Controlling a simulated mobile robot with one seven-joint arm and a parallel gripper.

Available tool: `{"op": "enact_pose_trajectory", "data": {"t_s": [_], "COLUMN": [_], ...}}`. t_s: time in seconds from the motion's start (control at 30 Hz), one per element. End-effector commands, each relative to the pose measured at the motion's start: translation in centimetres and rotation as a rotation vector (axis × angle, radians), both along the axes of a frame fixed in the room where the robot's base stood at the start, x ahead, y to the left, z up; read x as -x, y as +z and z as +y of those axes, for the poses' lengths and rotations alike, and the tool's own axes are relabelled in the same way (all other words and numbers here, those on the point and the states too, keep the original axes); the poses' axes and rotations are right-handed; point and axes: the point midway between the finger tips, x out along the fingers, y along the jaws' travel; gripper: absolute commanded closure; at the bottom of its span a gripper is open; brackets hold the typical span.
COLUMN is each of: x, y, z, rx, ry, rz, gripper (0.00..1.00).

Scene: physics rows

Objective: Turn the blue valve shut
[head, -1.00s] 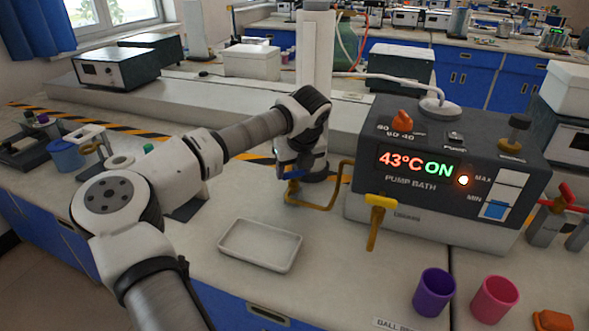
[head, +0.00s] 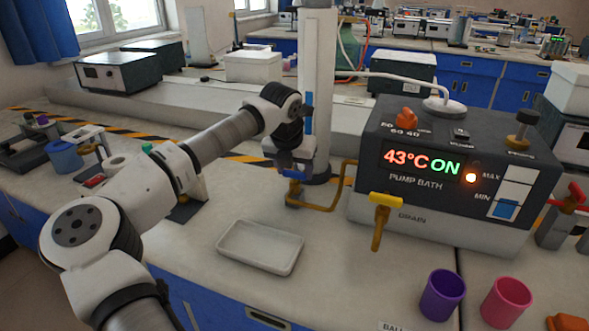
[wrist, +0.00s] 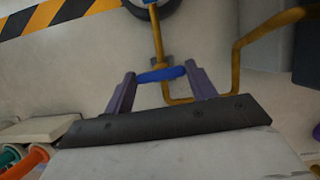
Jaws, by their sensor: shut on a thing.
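The blue valve's handle (wrist: 162,74) lies crosswise between the purple fingers of my gripper (wrist: 159,71) in the wrist view. My gripper is shut on it. The handle sits on a brass pipe (wrist: 180,99) above the bench. In the head view a small blue part of the valve (head: 294,175) shows beneath my wrist, at the left end of the bent brass pipe (head: 325,207). My wrist hides most of my fingers and the valve there.
The pump bath (head: 450,175) stands right of the pipe, with a yellow drain valve (head: 386,201) in front. A white tray (head: 260,247) lies nearer. Purple (head: 442,295) and pink (head: 506,302) cups stand front right. A pale column (head: 317,60) rises behind my wrist.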

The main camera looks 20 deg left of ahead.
Motion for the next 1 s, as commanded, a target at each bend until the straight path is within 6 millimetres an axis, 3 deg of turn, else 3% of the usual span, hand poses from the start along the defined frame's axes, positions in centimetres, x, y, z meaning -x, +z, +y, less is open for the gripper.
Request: {"op": "enact_pose_trajectory", "data": {"t_s": [0.67,0.7,0.87,1.0], "x": [-0.11,-0.11,-0.08,-0.05], "y": [0.19,0.19,0.13,0.09], "z": [0.08,0.07,0.06,0.05], "rx": [-0.002,-0.002,0.0,0.0], "ry": [-0.074,-0.074,-0.074,-0.074], "rz": [-0.005,-0.005,-0.004,-0.002], "gripper": [0.66,0.42,0.22,0.22]}}
